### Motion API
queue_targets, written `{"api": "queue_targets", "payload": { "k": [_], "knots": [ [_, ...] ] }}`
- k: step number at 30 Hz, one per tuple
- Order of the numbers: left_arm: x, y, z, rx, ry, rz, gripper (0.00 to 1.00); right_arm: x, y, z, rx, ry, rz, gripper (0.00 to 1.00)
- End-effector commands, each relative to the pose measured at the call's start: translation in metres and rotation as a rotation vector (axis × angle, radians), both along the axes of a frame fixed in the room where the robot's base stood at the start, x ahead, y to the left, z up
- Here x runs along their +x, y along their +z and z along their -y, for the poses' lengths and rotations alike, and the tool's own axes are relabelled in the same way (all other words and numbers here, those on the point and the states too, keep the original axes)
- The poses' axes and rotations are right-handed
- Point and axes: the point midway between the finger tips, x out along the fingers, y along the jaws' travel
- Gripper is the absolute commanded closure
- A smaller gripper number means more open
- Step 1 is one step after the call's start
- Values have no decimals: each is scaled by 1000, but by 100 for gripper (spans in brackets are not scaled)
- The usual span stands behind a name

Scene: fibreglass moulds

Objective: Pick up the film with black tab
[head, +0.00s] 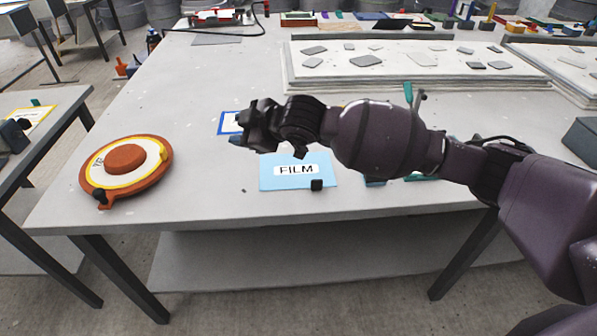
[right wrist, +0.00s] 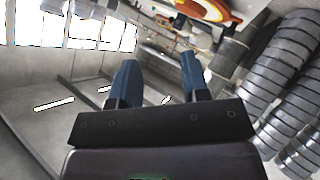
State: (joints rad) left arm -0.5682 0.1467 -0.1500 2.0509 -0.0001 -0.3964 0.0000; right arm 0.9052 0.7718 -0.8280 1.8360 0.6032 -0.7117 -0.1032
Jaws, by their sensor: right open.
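The film (head: 275,180) is a light blue sheet with a white label reading "FILM". It lies flat near the front edge of the grey table (head: 200,190). Its black tab (head: 316,185) sits at the front right corner of the sheet. My right arm reaches in from the right above the film and hides part of its back edge. My right gripper (head: 244,132) is up and to the left of the film, apart from it. In the right wrist view its two blue fingers (right wrist: 160,78) stand apart with nothing between them. My left gripper does not show.
An orange disc with a yellow ring (head: 158,178) lies at the table's left. A blue-bordered card (head: 228,123) is partly behind my right gripper. A white slab with grey chips (head: 400,78) lies farther back.

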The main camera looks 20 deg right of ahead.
Motion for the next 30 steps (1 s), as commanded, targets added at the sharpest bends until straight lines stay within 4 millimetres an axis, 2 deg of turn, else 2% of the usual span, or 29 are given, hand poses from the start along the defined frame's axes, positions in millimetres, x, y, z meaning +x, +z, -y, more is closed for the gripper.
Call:
{"api": "queue_targets", "payload": {
  "k": [1,6,12,16,20,22,25,30],
  "knots": [
    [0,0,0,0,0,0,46,9,6,7,-57,-3,-13,57],
    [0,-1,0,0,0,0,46,25,11,37,-227,-30,-110,57],
    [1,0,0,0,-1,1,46,31,6,89,-412,-88,-282,57],
    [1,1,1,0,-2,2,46,21,-12,125,-510,-118,-441,57],
    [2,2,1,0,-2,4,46,-3,-43,154,-587,-114,-630,57],
    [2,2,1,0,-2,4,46,-16,-52,160,-617,-94,-718,57],
    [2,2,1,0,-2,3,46,-30,-55,165,-647,-57,-812,57],
    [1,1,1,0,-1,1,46,-40,-57,169,-698,-10,-855,57]
  ]
}}
